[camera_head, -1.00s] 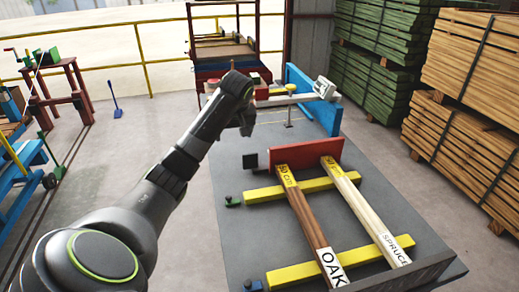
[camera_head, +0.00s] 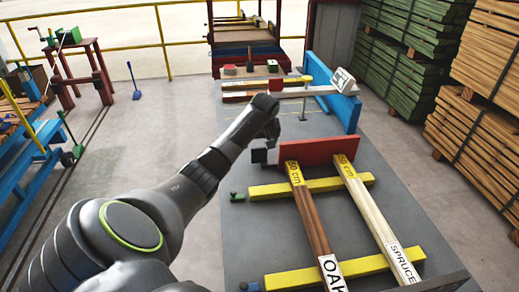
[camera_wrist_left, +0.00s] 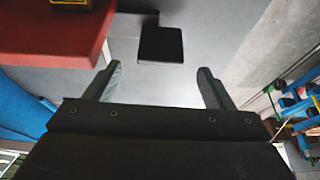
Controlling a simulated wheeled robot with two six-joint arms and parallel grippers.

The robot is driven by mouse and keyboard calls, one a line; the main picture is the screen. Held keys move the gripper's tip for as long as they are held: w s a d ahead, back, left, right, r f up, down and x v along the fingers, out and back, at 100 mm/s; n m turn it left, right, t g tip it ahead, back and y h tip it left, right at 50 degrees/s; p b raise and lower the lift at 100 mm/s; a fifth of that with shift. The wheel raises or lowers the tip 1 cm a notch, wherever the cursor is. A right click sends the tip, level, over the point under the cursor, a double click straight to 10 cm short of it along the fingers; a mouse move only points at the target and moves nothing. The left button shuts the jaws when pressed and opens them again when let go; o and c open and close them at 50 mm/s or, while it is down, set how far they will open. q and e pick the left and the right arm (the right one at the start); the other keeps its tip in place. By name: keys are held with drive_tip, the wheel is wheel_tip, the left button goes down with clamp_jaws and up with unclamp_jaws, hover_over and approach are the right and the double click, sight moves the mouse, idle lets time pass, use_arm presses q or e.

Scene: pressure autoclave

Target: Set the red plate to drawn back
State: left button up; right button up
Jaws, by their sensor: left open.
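The red plate (camera_head: 318,151) stands upright on the grey bench top, across the far ends of an OAK board and a SPRUCE board. A black block (camera_head: 258,156) sits at its left end. My left gripper (camera_head: 272,132) is just beyond the block in the head view, open and empty. In the left wrist view the open gripper (camera_wrist_left: 157,82) has the black block (camera_wrist_left: 161,44) ahead, in line with the gap between its fingers and apart from them. The red plate (camera_wrist_left: 60,35) is to its left there. My right gripper is not in view.
Yellow bars (camera_head: 325,272) lie under the OAK board (camera_head: 309,210) and SPRUCE board (camera_head: 375,215). The bench surface left of the boards is mostly clear.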

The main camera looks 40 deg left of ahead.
sight(259, 148)
use_arm(q)
drive_tip(key=x, duration=0.3)
drive_tip(key=shift+a+f, duration=0.1)
drive_tip(key=shift+f, duration=0.25)
drive_tip(key=shift+w+a+f, duration=0.2)
drive_tip(key=shift+f, duration=0.45)
drive_tip(key=shift+a+f, duration=0.1)
drive_tip(key=shift+f, duration=0.15)
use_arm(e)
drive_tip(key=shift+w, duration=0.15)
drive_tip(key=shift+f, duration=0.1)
